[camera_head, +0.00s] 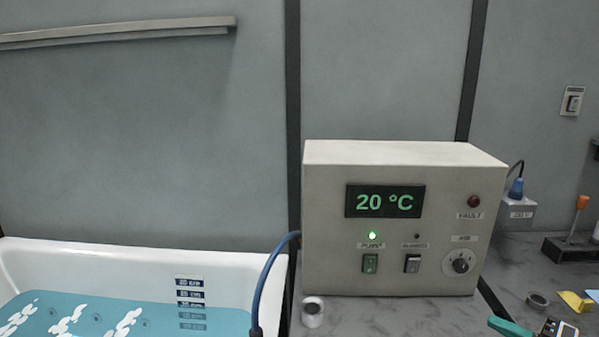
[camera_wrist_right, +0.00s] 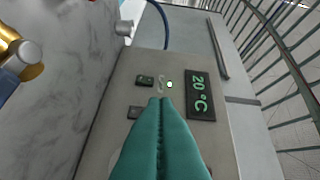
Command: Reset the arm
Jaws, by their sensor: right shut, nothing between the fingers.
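My right gripper (camera_head: 497,323) shows at the lower right edge of the head view, its teal fingers pointing left, in front of the counter. In the right wrist view the teal fingers (camera_wrist_right: 160,104) are pressed together with nothing between them. They point towards the front of the control box (camera_wrist_right: 165,65), and the wrist picture is turned on its side. The beige control box (camera_head: 400,160) shows "20 °C" on its display (camera_head: 385,201), with a green lamp (camera_head: 372,236) lit above the left switch (camera_head: 370,263). My left gripper is not in view.
A white bathtub (camera_head: 230,262) with blue water stands left. A blue hose (camera_head: 264,280) runs between tub and box. A small white roll (camera_head: 313,312) sits before the box.

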